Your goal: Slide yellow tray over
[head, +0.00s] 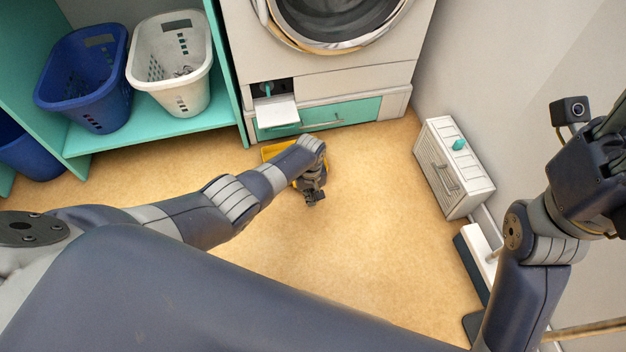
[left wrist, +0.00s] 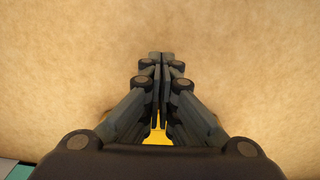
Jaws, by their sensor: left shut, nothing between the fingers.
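The yellow tray (head: 272,151) lies on the floor in front of the washing machine, mostly hidden behind my left arm and gripper in the head view. My left gripper (head: 314,197) is low over the floor at the tray's near right side, pointing down, shut and empty. In the left wrist view its fingers (left wrist: 160,62) are together over bare floor, and a bit of the yellow tray (left wrist: 157,137) shows behind them. I cannot tell whether the gripper touches the tray. My right gripper (head: 590,180) is raised at the right edge; its fingers cannot be made out.
The washing machine (head: 330,75) has a small open flap (head: 276,111) and a teal drawer (head: 340,113) at its base. A blue basket (head: 85,80) and white basket (head: 172,65) stand on a teal shelf. A white slatted box (head: 452,168) stands right. The middle floor is clear.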

